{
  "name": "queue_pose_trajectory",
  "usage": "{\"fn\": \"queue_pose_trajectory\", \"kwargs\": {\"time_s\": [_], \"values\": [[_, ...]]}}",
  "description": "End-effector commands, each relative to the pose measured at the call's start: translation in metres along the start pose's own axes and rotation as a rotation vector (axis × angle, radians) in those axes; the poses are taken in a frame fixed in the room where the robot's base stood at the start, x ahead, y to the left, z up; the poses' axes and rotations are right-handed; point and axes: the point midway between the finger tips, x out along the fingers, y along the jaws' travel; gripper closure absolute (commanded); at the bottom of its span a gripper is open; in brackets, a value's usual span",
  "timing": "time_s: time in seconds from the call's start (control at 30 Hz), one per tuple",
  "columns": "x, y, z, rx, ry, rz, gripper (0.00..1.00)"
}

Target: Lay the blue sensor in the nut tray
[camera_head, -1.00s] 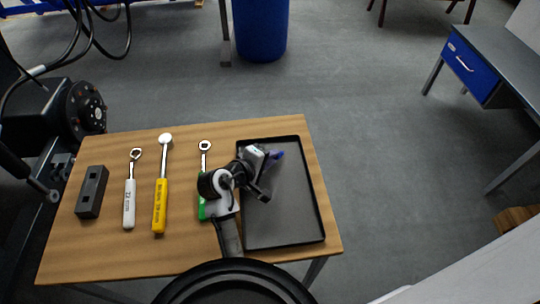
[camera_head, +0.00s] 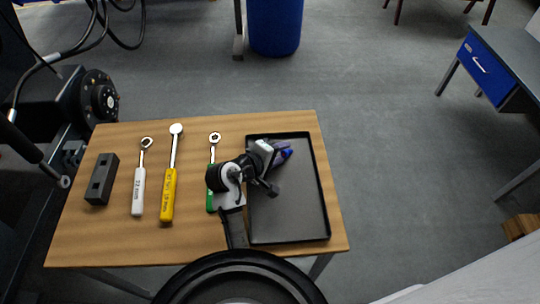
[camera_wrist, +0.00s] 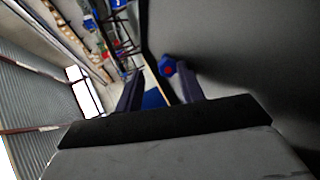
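The nut tray (camera_head: 288,240) is a black, shallow, rectangular tray at the right of the wooden table. My gripper (camera_head: 283,153) is over its far part, with purple-blue shapes at its end. In the wrist view my gripper's two dark fingers (camera_wrist: 158,78) stand apart. A small blue piece with a red face, apparently the blue sensor (camera_wrist: 167,66), shows by the tip of the right finger and does not fill the gap. I cannot tell whether it touches that finger or the tray. In the head view it cannot be told apart surely from the fingers.
Left of the tray lie a green-handled wrench (camera_head: 211,178), a yellow-handled ratchet (camera_head: 168,195), a white-handled wrench (camera_head: 138,192) and a dark block (camera_head: 102,178). A wheel hub (camera_head: 100,97) stands beyond the left edge. The tray's near part is empty.

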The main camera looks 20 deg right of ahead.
Motion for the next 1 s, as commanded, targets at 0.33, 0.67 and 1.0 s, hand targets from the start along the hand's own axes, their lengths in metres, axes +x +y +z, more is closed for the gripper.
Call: {"fn": "queue_pose_trajectory", "kwargs": {"time_s": [0.33, 0.67, 1.0], "values": [[-0.066, -0.003, -0.001, -0.001, 0.007, -0.001, 0.56], [-0.125, 0.000, -0.001, 0.001, 0.004, 0.003, 0.56], [-0.136, 0.001, 0.000, 0.002, 0.002, 0.003, 0.56]]}}
